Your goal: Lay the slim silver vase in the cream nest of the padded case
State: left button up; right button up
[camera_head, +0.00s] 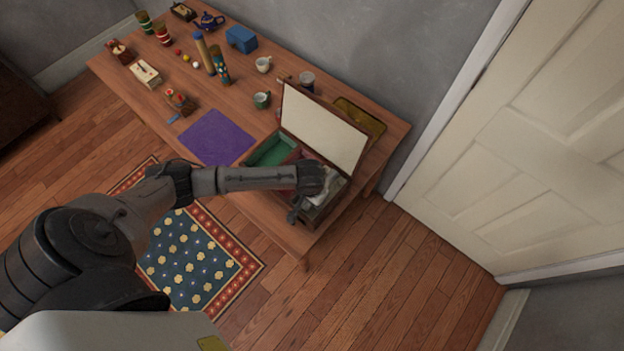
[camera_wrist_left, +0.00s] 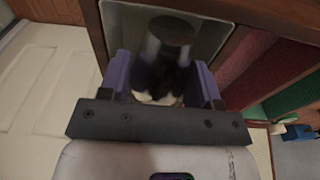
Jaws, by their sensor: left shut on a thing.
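The padded case (camera_head: 277,140) stands open at the right end of the table, its cream-lined lid raised. Its green nest (camera_head: 266,152) and red nest (camera_head: 286,160) lie left of the cream nest (camera_head: 336,185). My left gripper (camera_head: 308,193) is over the cream nest and partly hides it. In the left wrist view my gripper (camera_wrist_left: 164,82) is shut on the silver vase (camera_wrist_left: 171,30), whose round dark end shows between the fingers. The cream nest (camera_wrist_left: 118,22) lies behind the vase there. Whether the vase touches the nest floor cannot be told. My right gripper is out of view.
A purple mat (camera_head: 216,138) lies left of the case. A green mug (camera_head: 262,100), a white mug (camera_head: 263,64) and a dark cup (camera_head: 306,79) stand behind. A yellowish tray (camera_head: 360,117) is behind the lid. The raised lid (camera_head: 322,130) bounds the back.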

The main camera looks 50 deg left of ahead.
pick_arm(q)
jog(key=shift+f, duration=0.15)
jog(key=shift+f, duration=0.4)
jog(key=o, duration=0.8)
